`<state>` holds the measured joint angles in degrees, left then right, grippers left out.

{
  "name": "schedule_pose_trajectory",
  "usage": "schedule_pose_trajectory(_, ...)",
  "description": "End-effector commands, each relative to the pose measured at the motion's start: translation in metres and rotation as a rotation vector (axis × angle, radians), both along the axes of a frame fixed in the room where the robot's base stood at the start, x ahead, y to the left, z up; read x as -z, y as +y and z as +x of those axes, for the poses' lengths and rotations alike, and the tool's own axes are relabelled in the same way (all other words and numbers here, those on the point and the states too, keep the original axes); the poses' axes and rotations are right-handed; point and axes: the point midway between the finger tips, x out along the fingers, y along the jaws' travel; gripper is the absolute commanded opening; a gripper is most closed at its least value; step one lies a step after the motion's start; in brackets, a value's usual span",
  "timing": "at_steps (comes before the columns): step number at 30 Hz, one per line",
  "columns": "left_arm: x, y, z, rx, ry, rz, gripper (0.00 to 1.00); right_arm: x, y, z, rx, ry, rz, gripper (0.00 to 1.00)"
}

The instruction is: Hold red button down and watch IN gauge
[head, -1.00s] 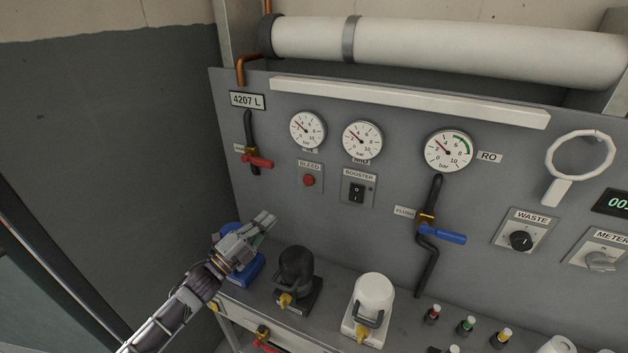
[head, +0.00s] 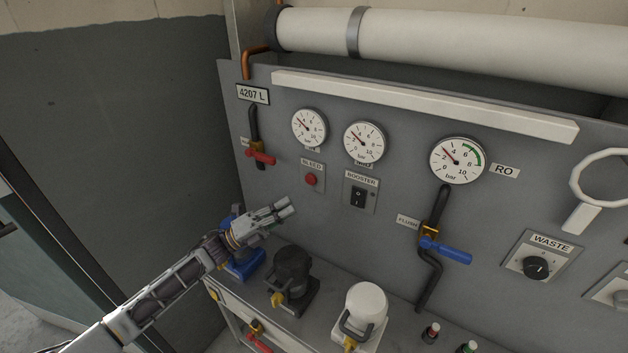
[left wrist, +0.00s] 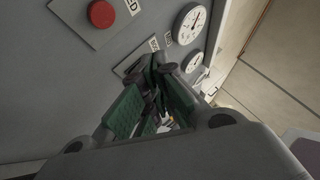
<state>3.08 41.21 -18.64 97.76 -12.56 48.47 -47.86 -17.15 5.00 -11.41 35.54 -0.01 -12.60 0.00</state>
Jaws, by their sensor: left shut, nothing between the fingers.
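The red button (head: 311,180) sits on the BLEED plate on the grey panel. It also shows in the left wrist view (left wrist: 102,14), at the top left. The leftmost gauge (head: 309,128) is above it; the label beneath is too small to read surely, and its red needle points to the upper left. A second gauge (head: 363,142) stands to its right. My left gripper (head: 288,206) is shut and empty, below and a little left of the button, apart from it in the head view. My right gripper is not in view.
The BOOSTER switch (head: 358,197) is right of the button. A red-handled valve (head: 261,157) is at left, and a blue FLUSH handle (head: 446,252) at right. A black canister (head: 292,270) and a white one (head: 365,305) stand on the shelf below.

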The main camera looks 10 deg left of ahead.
Motion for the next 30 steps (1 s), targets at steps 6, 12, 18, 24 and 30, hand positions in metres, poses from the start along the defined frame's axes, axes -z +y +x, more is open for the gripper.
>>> schedule_pose_trajectory(6, 0.000, 0.000, 0.000, -0.001, 0.000, 0.000, 0.00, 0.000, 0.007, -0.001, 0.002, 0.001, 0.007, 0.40)
schedule_pose_trajectory(12, 0.000, -0.001, 0.002, -0.001, 0.000, -0.001, 0.00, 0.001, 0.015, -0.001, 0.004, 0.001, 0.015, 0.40)
schedule_pose_trajectory(18, 0.000, -0.003, 0.009, 0.000, -0.001, -0.002, 0.00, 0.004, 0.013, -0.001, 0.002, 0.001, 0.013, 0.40)
schedule_pose_trajectory(24, 0.000, -0.008, 0.022, 0.000, -0.001, -0.002, 0.00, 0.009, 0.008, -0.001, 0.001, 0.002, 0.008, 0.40)
schedule_pose_trajectory(30, 0.001, -0.013, 0.036, -0.001, 0.000, -0.002, 0.00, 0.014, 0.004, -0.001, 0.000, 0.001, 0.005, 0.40)
